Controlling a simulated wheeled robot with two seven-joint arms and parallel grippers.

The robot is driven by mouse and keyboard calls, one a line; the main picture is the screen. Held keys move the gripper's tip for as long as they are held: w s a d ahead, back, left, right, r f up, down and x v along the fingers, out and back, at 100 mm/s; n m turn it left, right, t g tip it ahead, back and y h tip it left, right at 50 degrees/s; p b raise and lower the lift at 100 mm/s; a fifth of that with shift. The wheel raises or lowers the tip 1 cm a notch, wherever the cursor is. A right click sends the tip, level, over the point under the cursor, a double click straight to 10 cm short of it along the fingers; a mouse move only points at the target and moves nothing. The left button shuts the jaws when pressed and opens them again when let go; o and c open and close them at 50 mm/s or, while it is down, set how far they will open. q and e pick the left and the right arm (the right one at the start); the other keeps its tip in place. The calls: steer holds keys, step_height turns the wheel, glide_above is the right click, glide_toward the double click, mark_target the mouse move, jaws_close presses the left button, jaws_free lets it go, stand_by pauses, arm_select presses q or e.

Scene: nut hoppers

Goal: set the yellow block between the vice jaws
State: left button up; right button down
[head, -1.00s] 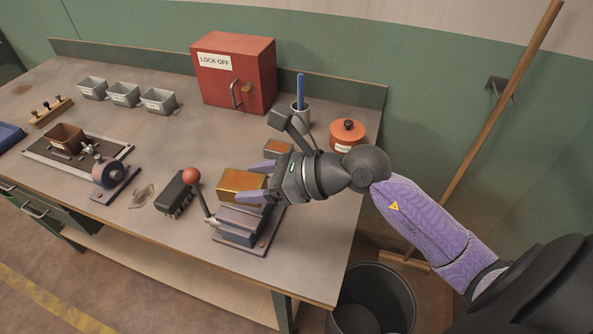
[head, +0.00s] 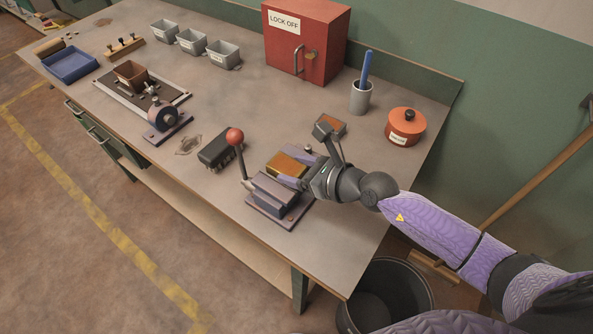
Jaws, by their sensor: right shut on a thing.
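The yellow block (head: 287,164) is held in my right gripper (head: 300,170), with one finger on each side of it. The gripper reaches in from the right, low over the vice (head: 275,194). The vice is grey on a purple base near the front edge of the bench, with a red-knobbed lever (head: 240,158) at its left. The block shows just behind the vice's near grey body. The far part of the vice is largely hidden by the block and gripper, so I cannot tell whether the block is between the jaws. My left gripper is out of view.
A black ribbed part (head: 221,148) lies left of the lever. A red cabinet (head: 318,42) stands at the back.

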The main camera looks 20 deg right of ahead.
steer(key=shift+f, duration=0.2)
jaws_free()
steer(key=shift+s+f, duration=0.15)
steer(key=shift+r, duration=0.45)
steer(key=v, duration=1.2)
steer(key=shift+p, duration=0.35)
